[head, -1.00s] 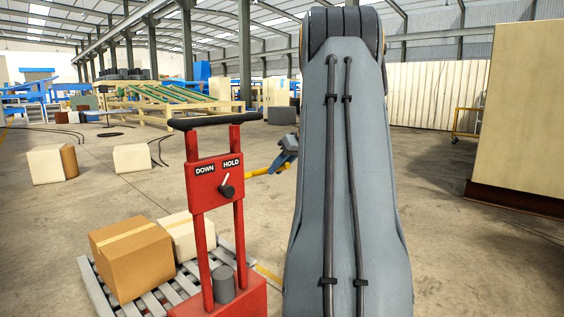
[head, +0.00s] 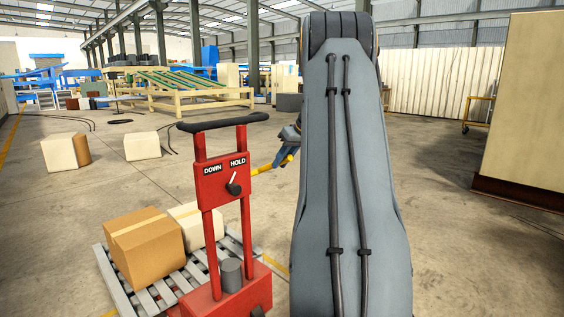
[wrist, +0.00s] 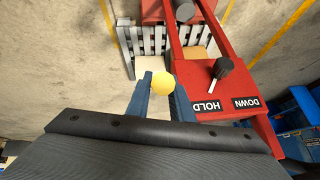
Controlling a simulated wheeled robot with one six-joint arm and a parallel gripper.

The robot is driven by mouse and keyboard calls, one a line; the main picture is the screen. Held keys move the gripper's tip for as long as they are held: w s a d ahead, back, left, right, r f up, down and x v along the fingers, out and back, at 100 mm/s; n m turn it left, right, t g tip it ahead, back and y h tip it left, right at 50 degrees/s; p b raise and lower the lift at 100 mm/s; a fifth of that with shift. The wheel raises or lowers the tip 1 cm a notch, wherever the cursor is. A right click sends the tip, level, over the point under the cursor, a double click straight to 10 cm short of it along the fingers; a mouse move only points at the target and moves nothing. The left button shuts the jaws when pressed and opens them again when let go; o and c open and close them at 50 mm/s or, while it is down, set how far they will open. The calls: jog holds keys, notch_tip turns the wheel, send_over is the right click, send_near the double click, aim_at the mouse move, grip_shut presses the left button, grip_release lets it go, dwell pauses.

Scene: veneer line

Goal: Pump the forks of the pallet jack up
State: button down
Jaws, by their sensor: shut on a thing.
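The red pallet jack (head: 211,222) stands left of my arm with a black handlebar (head: 222,122) on top. Its black selector knob (head: 234,188) has a white pointer turned toward HOLD; it also shows in the wrist view (wrist: 223,66). A yellow pump lever (head: 263,171) sticks out to the right of the jack and tilts up toward its outer end. My gripper (head: 285,160) is shut on this lever near that end. In the wrist view the lever's round yellow end (wrist: 162,82) sits between the blue fingers. The forks are hidden beneath the load.
A grey slatted pallet (head: 147,297) behind the jack carries a brown carton (head: 146,250) and a paler box (head: 189,222). More boxes (head: 142,146) lie on the floor farther back. A large beige cabinet (head: 525,110) stands at the right. Floor between it and my arm is clear.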

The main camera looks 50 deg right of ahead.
jog(key=shift+r, duration=0.15)
jog(key=c, duration=1.6)
grip_release()
jog(key=shift+o, duration=0.2)
jog(key=shift+v, duration=3.85)
